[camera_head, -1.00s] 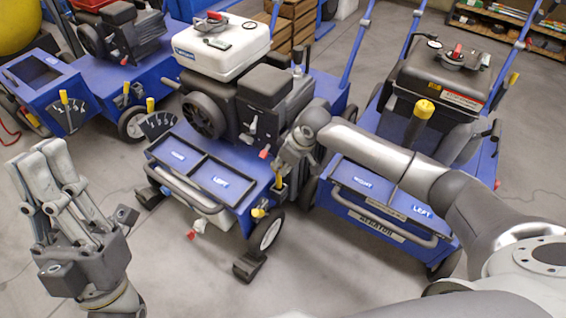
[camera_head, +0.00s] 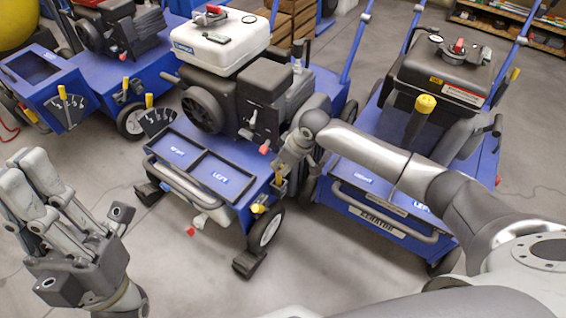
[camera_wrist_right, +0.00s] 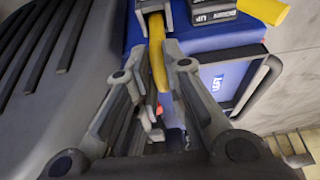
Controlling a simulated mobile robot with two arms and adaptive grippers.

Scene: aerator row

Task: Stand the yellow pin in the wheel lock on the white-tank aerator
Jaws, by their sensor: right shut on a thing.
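The white-tank aerator (camera_head: 220,42) stands in the middle of the head view. My right gripper (camera_head: 281,182) is at its front right corner. In the wrist view the right gripper (camera_wrist_right: 165,105) is shut on the yellow pin (camera_wrist_right: 158,62), whose far end is at a metal bracket (camera_wrist_right: 148,5). I cannot tell whether the pin sits in that bracket or in front of it. A second yellow handle (camera_wrist_right: 262,10) is beside dark blocks marked UP (camera_wrist_right: 212,15). The lock itself is mostly hidden by my gripper in the head view. My left gripper (camera_head: 22,178) is apart from everything at the left; its opening is unclear.
A black-tank aerator (camera_head: 445,65) stands close on the right, under my right arm. Another blue machine (camera_head: 60,85) is at the back left. The front right wheel (camera_head: 265,230) is below my right gripper. Grey floor is free in front.

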